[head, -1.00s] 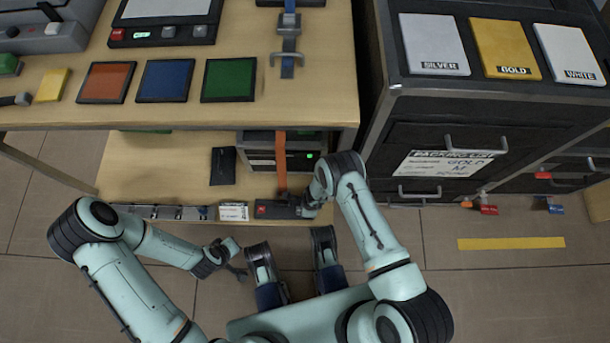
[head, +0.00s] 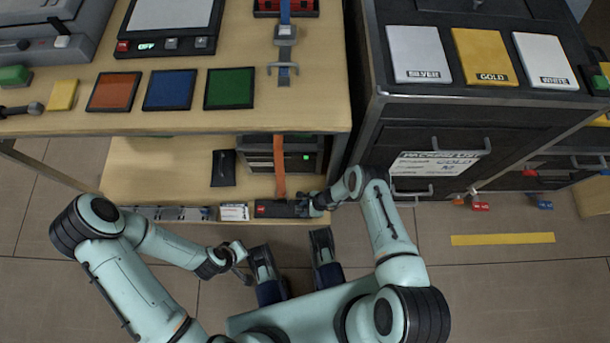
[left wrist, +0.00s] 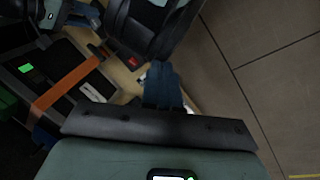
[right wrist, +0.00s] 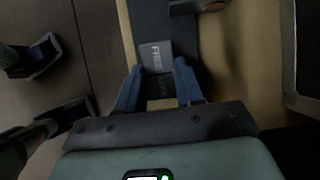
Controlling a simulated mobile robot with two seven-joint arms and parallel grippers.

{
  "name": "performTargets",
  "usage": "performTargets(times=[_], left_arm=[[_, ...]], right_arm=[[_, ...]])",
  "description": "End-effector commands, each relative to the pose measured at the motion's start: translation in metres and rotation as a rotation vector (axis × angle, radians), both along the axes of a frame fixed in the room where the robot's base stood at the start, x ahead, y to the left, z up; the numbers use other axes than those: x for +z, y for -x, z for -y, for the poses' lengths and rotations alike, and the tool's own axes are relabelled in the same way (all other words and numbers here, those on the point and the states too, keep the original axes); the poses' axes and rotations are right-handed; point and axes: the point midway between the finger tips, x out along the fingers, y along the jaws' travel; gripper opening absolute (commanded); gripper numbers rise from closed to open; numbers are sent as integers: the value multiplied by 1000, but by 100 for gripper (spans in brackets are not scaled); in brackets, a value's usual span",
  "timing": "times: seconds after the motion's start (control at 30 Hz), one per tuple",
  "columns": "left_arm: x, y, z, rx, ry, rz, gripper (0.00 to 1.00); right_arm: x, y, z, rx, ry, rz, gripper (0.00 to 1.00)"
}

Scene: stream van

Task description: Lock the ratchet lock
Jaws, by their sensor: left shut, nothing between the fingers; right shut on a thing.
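The ratchet lock is a long dark housing (head: 275,209) with a red mark at its left end, lying along the front edge of the lower shelf. An orange strap (head: 279,165) runs down to it; the strap also shows in the left wrist view (left wrist: 72,82). My right gripper (head: 314,206) is at the housing's right end. In the right wrist view its blue fingers (right wrist: 155,88) are shut on a small tan piece (right wrist: 162,104). A grey label (right wrist: 155,56) reading FREE lies just beyond, with darker, partly hidden lettering nearer. My left gripper (head: 241,257) is shut and empty, in front of the shelf.
A dark box (head: 262,158) with a green light stands behind the strap. A white card (head: 234,212) lies left of the housing and a black pouch (head: 223,168) behind it. The worktop (head: 250,112) overhangs the shelf. A dark cabinet (head: 440,135) stands at the right.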

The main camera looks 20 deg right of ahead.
Motion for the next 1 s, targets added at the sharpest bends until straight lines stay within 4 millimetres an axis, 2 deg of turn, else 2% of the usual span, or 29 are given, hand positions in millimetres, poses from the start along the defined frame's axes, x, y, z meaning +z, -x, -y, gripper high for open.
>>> performTargets(times=[0.27, 0.3, 0.33, 0.37, 0.73, 0.87, 1.0], left_arm=[[0, 0, 0, 0, 0, 0, 0], [0, 0, 0, 0, 0, 0, 0], [0, 0, 0, 0, 0, 0, 0], [0, 0, 0, 0, 0, 0, 0], [4, 4, 2, -4, 4, -8, 0], [17, 17, 8, -19, 21, -44, 0], [38, 40, 19, -44, 51, -105, 0]], right_arm=[[1, -2, 0, 0, -2, 3, 6], [1, -1, 0, 0, -2, 3, 49], [1, -1, 0, 0, -1, 3, 59], [1, -1, 0, 0, -1, 3, 62], [6, 0, 3, -2, -1, 0, 62], [24, 2, 12, -4, -1, 1, 62], [54, 6, 27, -5, 0, 2, 62]])
